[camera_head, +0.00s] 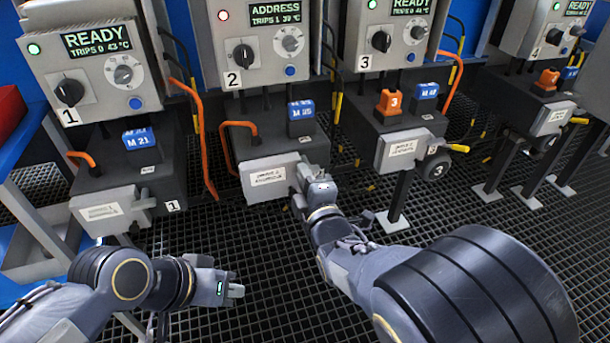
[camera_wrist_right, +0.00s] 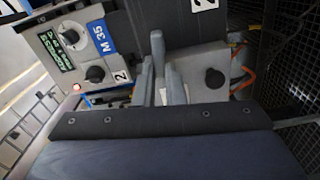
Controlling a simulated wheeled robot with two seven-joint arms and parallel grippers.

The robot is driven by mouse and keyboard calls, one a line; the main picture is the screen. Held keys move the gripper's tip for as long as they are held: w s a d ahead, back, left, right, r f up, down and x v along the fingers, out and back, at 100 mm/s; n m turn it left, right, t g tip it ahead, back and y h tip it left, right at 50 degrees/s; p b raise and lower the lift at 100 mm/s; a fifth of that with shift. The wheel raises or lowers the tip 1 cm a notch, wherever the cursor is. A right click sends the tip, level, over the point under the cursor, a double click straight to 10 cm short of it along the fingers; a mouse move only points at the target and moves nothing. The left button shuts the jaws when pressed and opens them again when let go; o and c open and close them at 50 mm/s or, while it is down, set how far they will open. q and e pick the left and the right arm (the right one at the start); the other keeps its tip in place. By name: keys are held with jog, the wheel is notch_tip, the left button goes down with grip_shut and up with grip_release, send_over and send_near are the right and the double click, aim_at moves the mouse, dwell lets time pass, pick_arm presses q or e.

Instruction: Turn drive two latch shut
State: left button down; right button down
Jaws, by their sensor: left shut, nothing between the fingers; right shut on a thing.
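Drive two's control box (camera_head: 256,45) shows "ADDRESS" and a red lamp. Below it is drive two's dark housing with a blue M 35 tag (camera_head: 301,110) and a pale labelled cover box (camera_head: 268,178). My right gripper (camera_head: 304,172) is at the right end of that cover box, shut on the drive two latch, which its fingers mostly hide. In the right wrist view the fingers (camera_wrist_right: 166,68) stand close together beside the dark housing; the latch's angle cannot be told. My left gripper (camera_head: 236,291) is shut and empty, low above the grid floor, apart from the drives.
Orange hoses (camera_head: 203,150) hang between drives. The grid floor in front is clear.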

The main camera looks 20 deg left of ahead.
jog(key=shift+f+n, duration=0.15)
jog(key=shift+n, duration=0.65)
jog(key=c, duration=1.5)
grip_release()
jog(key=p+v, duration=0.1)
jog(key=v, duration=0.6)
jog(key=shift+s+d+p, duration=0.2)
jog(key=shift+s+p, duration=0.15)
jog(key=shift+p, duration=0.05)
